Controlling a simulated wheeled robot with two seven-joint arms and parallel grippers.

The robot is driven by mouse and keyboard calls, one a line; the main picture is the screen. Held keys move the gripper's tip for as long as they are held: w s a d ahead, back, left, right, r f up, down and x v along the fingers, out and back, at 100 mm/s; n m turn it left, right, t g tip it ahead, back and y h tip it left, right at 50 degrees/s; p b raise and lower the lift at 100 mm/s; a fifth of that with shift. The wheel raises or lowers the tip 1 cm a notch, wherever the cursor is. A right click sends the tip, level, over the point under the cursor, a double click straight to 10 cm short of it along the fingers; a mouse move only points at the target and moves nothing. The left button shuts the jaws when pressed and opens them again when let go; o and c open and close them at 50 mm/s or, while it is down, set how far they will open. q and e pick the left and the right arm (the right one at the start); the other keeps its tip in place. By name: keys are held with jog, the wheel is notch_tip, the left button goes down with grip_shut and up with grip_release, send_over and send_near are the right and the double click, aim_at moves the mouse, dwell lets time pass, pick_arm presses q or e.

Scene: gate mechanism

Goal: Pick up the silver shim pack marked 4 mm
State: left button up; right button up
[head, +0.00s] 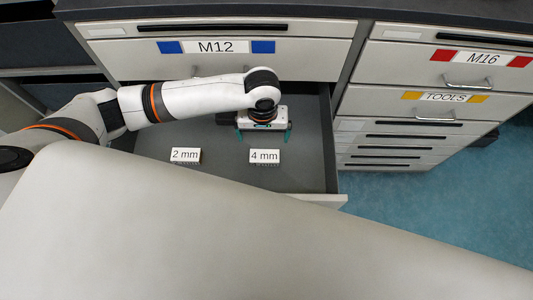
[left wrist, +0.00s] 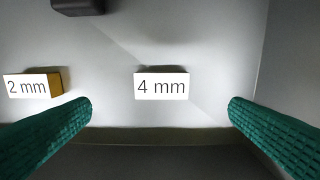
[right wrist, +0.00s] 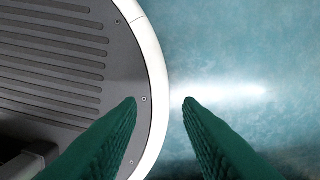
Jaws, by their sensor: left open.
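The shim pack marked 4 mm (head: 264,156) sits in the open drawer, its white label facing up. Below the label its body is barely visible, so its colour is unclear. My left gripper (head: 264,138) is open and empty over the drawer, just behind the pack in the head view. In the left wrist view the 4 mm pack (left wrist: 161,86) appears between the two green fingers, slightly above the line of the fingertips, and neither finger touches it. My right gripper (right wrist: 159,101) shows only in its own wrist view, fingers apart and empty.
A 2 mm pack (head: 185,155) with a gold-brown side lies left of the 4 mm pack. A dark block (left wrist: 80,5) lies farther back. The drawer's side wall (left wrist: 262,50) is to the right. A pale surface (head: 200,230) covers the foreground. The right gripper is above blue floor (right wrist: 250,60).

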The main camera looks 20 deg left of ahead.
pick_arm(q)
send_over(264, 156)
notch_tip(264, 156, down, 6)
jog(key=shift+a+r, duration=0.1)
jog(key=shift+r, duration=0.15)
jog(key=shift+f+b, duration=0.35)
jog(key=shift+f, duration=2.7)
jog(key=shift+c, duration=0.3)
jog(key=shift+r, duration=0.1)
jog(key=c, duration=1)
